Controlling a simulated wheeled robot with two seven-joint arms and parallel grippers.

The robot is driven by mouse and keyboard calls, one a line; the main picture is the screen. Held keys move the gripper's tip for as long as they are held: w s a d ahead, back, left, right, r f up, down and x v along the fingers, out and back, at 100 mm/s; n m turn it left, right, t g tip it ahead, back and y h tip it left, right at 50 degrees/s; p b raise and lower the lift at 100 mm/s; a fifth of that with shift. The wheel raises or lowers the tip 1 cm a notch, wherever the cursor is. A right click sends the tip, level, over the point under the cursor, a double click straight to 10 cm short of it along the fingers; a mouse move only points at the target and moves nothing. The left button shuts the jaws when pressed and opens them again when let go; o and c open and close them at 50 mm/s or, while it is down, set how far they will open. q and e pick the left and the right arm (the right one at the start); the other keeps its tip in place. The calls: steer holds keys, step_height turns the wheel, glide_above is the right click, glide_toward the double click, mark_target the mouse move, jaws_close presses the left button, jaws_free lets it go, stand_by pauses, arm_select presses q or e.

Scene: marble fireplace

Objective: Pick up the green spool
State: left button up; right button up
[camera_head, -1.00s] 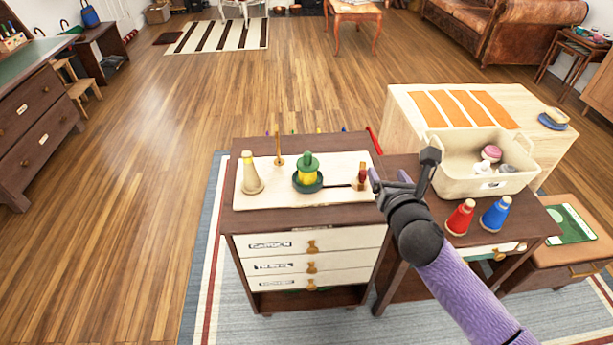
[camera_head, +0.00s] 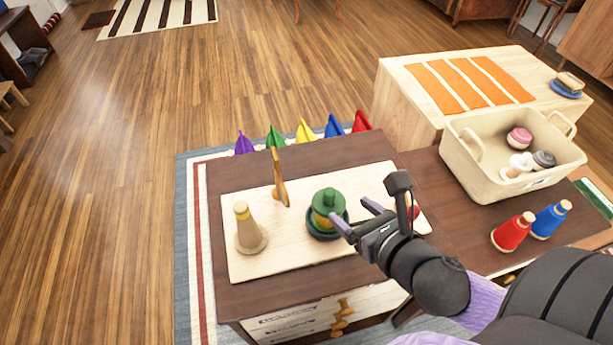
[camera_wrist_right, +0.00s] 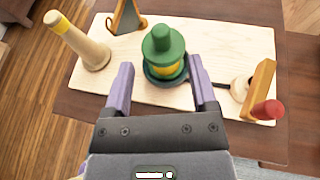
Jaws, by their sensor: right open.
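The green spool (camera_head: 326,201) stands upright on a pale wooden board (camera_head: 240,271), with a yellow band round its middle and a dark green dish-like base. It also shows in the right wrist view (camera_wrist_right: 163,42), just ahead of the fingers. My right gripper (camera_head: 354,214) is open and empty. Its two purple fingers point at the spool from the right in the head view. In the right wrist view the gripper (camera_wrist_right: 161,67) has one finger on each side of the spool's lower part; I cannot tell whether they touch it. My left gripper is not in view.
A cream cone (camera_head: 249,230) and an upright wooden piece (camera_head: 279,180) share the board. A wooden piece with a red end (camera_wrist_right: 267,109) is right of the gripper. Red (camera_head: 512,233) and blue (camera_head: 551,219) cones and a cream bin (camera_head: 484,180) stand further right.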

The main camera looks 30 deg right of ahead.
mark_target(333, 199)
steer(key=b+x, duration=0.1)
steer(key=x, duration=0.2)
steer(key=b+x, duration=0.2)
steer(key=x, duration=0.1)
steer(key=b+x, duration=0.2)
steer(key=x, duration=0.1)
steer(key=shift+w+f, duration=0.1)
steer(key=shift+f, duration=0.4)
steer(key=shift+w, duration=0.2)
steer(key=shift+r, duration=0.1)
steer(key=c, duration=0.9)
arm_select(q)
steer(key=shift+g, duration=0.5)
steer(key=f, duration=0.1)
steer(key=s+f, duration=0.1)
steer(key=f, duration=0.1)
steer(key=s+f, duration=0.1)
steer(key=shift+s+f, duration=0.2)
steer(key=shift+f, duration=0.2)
arm_select(e)
jaws_close()
